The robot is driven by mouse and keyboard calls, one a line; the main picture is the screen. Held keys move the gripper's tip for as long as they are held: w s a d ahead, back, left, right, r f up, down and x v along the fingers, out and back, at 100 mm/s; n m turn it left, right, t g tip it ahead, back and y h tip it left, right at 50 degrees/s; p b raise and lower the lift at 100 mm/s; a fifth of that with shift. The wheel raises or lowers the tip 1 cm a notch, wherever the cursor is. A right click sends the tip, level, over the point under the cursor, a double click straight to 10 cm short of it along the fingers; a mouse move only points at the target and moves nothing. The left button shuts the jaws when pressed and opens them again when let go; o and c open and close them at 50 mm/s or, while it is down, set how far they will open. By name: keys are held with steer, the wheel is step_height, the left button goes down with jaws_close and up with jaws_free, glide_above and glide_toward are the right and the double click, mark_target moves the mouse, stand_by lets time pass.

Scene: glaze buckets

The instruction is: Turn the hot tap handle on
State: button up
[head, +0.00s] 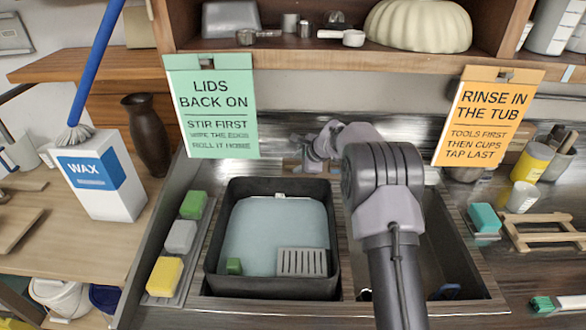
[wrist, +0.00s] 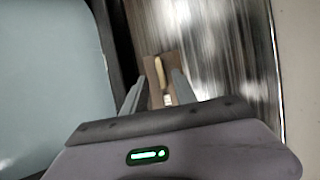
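My gripper (wrist: 159,76) is open in the wrist view, its two grey fingers apart. Between and just beyond the fingertips is a small brown fitting (wrist: 151,66) with a cream, lever-like piece (wrist: 159,68). It may be a tap handle, but I cannot tell whether it is the hot one, nor whether the fingers touch it. In the head view my gripper (head: 312,152) is at the back of the sink, behind the grey tub, partly hidden by my arm. The tap itself is mostly hidden there and too small to make out.
A dark tub (head: 213,250) of pale blue water stands in the sink. Sponges (head: 180,237) line its left side. Two hanging signs, green (head: 215,105) and orange (head: 485,115), flank the arm's space below the shelf (head: 330,58). A wax box (head: 100,178) stands left.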

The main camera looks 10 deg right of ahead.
mark_target(293, 166)
steer(key=x, duration=0.4)
steer(key=shift+w+f, duration=0.25)
steer(key=shift+f, duration=0.05)
jaws_close()
